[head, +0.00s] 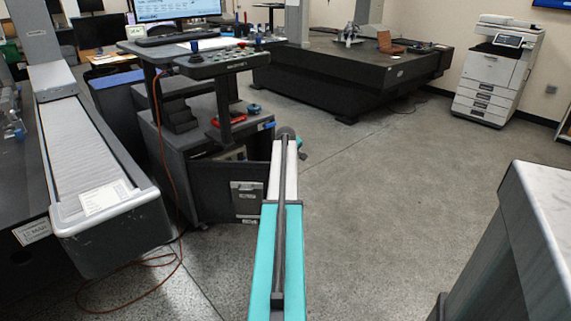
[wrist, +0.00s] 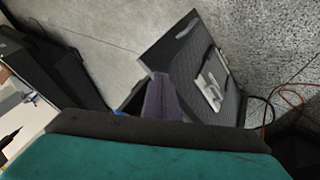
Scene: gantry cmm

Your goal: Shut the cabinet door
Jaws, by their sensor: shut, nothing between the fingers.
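The dark grey cabinet (head: 180,140) stands left of centre in the head view, under a raised control desk. Its door (head: 209,187) stands open, swung outward, with part of the interior visible above its top edge. A silver latch plate (head: 247,196) is on the door. In the wrist view the door (wrist: 182,50) is a tilted dark panel with the silver latch (wrist: 212,88) on its face. My gripper (wrist: 161,96) is shut and empty, close to the door's lower edge in the wrist view. I cannot tell whether it touches. In the head view my arm hides the gripper.
An orange cable (head: 178,240) lies on the floor left of the door. A long grey guideway (head: 85,150) runs along the left. A dark measuring table (head: 345,75) stands behind and a printer (head: 497,70) at back right. A light-topped counter (head: 545,205) is right. The middle floor is clear.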

